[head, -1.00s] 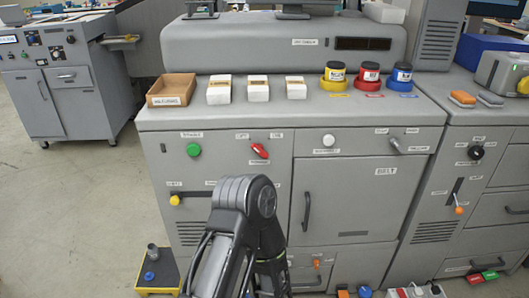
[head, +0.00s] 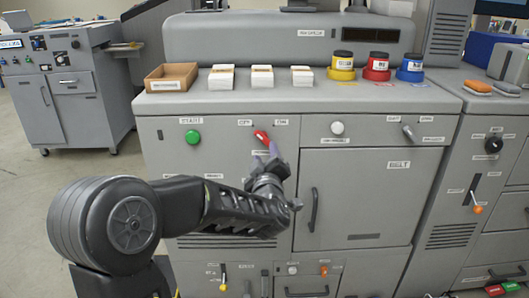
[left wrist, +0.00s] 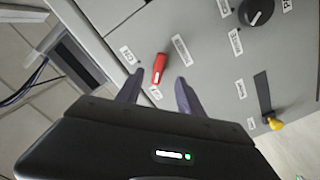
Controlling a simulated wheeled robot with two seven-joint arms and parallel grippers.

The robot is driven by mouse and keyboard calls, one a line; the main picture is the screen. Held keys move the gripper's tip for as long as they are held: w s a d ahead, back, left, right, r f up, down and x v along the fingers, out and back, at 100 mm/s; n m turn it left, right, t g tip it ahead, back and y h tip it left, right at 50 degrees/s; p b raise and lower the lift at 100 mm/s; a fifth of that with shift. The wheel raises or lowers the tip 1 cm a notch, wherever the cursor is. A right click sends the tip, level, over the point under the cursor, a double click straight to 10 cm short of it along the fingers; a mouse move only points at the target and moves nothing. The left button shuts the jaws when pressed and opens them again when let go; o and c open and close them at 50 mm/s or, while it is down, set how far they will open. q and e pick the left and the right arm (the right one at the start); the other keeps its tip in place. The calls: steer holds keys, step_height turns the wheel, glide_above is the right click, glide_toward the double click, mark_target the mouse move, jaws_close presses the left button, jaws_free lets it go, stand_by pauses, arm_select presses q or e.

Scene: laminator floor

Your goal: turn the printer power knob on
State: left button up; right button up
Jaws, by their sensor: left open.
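The red power knob (head: 261,136) is on the front panel of the grey machine, between an OFF label at its left and an ON label at its right. Its upper end leans left, towards OFF. It also shows in the left wrist view (left wrist: 158,68), in front of the fingers. My left gripper (head: 275,156) is open, just below and right of the knob in the head view. In the left wrist view its fingertips (left wrist: 160,80) stand apart, one to each side of the knob's lower end. I cannot tell whether they touch it. My right gripper is not in view.
A green START button (head: 193,137) is left of the knob. A white knob (head: 337,128) and a grey lever (head: 409,133) are to the right. The wrist view shows a black knob (left wrist: 258,12) and a yellow-tipped lever (left wrist: 275,123). My left arm hides part of the lower panel.

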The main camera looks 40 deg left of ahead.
mark_target(265, 141)
arm_select(q)
steer(key=shift+a+r, duration=0.1)
steer(key=shift+r, duration=0.1)
steer(key=x, duration=0.7)
steer(key=shift+w+a, duration=0.25)
steer(key=shift+w, duration=0.05)
steer(key=shift+c, duration=0.2)
jaws_close()
